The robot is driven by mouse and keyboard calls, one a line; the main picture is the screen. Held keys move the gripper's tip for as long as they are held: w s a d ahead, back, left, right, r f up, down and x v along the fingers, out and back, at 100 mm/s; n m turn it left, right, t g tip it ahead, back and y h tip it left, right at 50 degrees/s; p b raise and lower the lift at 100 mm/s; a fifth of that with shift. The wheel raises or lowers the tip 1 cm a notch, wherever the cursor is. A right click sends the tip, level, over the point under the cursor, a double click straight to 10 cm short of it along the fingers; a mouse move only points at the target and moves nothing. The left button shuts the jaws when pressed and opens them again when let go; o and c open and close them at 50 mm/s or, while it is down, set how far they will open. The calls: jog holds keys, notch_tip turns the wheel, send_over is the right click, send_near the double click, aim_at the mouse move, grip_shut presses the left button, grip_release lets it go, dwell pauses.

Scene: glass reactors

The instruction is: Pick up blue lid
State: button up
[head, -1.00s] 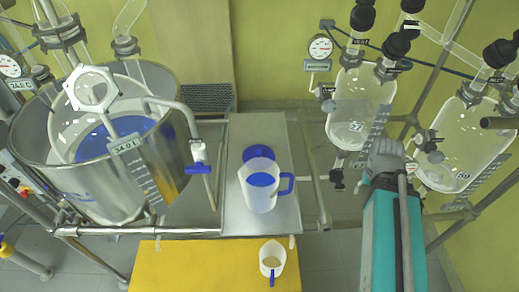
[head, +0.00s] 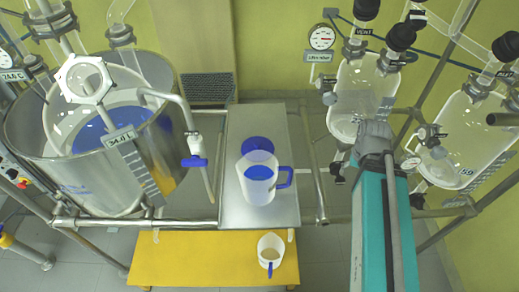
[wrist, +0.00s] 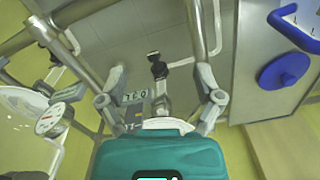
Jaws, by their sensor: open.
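The blue lid (head: 257,146) is a round disc lying on the steel table (head: 233,208), just behind the clear pitcher. In the wrist view the lid (wrist: 285,68) shows at the right with a small knob on it. My gripper (wrist: 160,98) is open and empty in the wrist view, its two grey fingers spread apart. The lid is well to the right of the fingers there, not between them. In the head view my gripper is right of the table in front of a glass vessel, its fingertips hidden by my arm.
A clear pitcher (head: 257,181) with blue liquid and a blue handle stands on the table. A smaller jug (head: 270,252) stands on a yellow surface (head: 190,262). A large steel reactor (head: 75,180) is at left. Glass vessels (head: 355,95) and metal pipes crowd the right.

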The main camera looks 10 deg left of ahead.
jog(key=w+a+f+m+g+y+b, duration=0.1)
jog(key=w+a+f+m+y+b, duration=0.25)
jog(key=w+a+f+b, duration=0.35)
jog(key=w+a+f+m+y+b, duration=0.3)
jog(key=w+a+f+m+b, duration=0.15)
jog(key=a+b, duration=0.35)
jog(key=m+g+y+b, duration=0.2)
jog(key=m+y+b, duration=0.4)
jog(key=b, duration=0.4)
send_near(269, 148)
jog(key=a, duration=0.2)
jog(key=s+a, duration=0.1)
jog(key=a, duration=0.1)
jog(key=s+a, duration=0.1)
jog(key=a, duration=0.1)
jog(key=shift+s+a+r, duration=0.15)
jog(key=shift+a+r, duration=0.1)
jog(key=shift+r, duration=0.1)
jog(key=shift+w+a+r+m+b, duration=0.15)
jog(key=shift+w+a+m+b, duration=0.1)
jog(key=shift+w+m+b, duration=0.2)
jog(key=shift+r+y, duration=0.1)
jog(key=shift+y, duration=0.15)
jog(key=shift+d, duration=0.1)
jog(key=shift+b+x, duration=0.3)
jog(key=shift+x, duration=0.65)
jog(key=shift+a, duration=0.2)
